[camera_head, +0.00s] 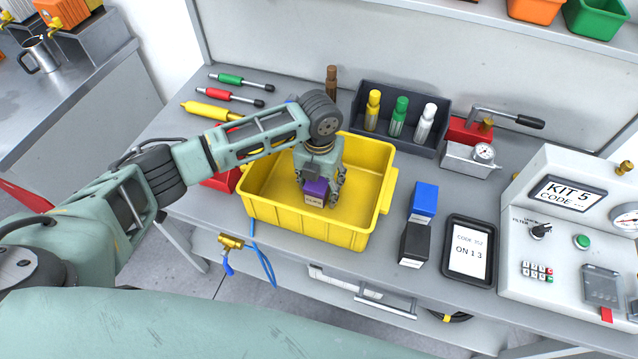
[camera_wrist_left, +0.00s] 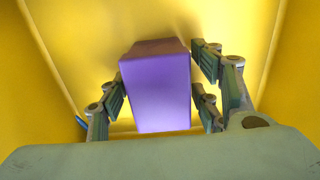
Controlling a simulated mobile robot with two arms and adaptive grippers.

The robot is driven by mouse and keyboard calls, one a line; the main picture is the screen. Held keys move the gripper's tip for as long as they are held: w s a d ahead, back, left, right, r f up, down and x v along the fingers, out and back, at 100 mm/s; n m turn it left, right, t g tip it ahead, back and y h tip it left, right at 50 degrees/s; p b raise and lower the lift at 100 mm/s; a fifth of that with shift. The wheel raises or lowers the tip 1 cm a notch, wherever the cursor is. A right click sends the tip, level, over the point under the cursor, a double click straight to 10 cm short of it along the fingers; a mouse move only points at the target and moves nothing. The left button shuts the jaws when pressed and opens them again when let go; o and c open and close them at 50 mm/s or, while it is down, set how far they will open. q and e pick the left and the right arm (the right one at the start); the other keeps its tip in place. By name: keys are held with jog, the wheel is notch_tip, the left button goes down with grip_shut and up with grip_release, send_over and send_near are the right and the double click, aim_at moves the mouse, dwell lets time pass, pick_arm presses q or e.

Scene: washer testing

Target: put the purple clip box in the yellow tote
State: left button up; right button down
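The purple clip box (camera_head: 315,188) is inside the yellow tote (camera_head: 262,212), near its middle, with a pale label on its lower front. Whether its base touches the tote floor is hard to tell. My left gripper (camera_head: 320,184) reaches down into the tote around the box. In the left wrist view, the purple box (camera_wrist_left: 158,92) stands between the fingers of my left gripper (camera_wrist_left: 161,98). The left finger is at the box's edge and a narrow gap shows on the right, so the fingers look slightly open. My right gripper is not in view.
A dark bin (camera_head: 438,142) with several coloured bottles stands behind the tote. A blue box (camera_head: 424,198), a black box (camera_head: 414,244) and a tablet (camera_head: 469,250) lie to its right. Screwdrivers (camera_head: 236,97) lie at the back left. A control panel (camera_head: 560,240) occupies the right end.

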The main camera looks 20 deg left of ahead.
pick_arm(q)
jog(key=shift+r, duration=0.2)
notch_tip(320, 180, up, 11)
jog(key=shift+r+b, duration=0.1)
jog(key=shift+b, duration=0.7)
jog(key=shift+r, duration=0.4)
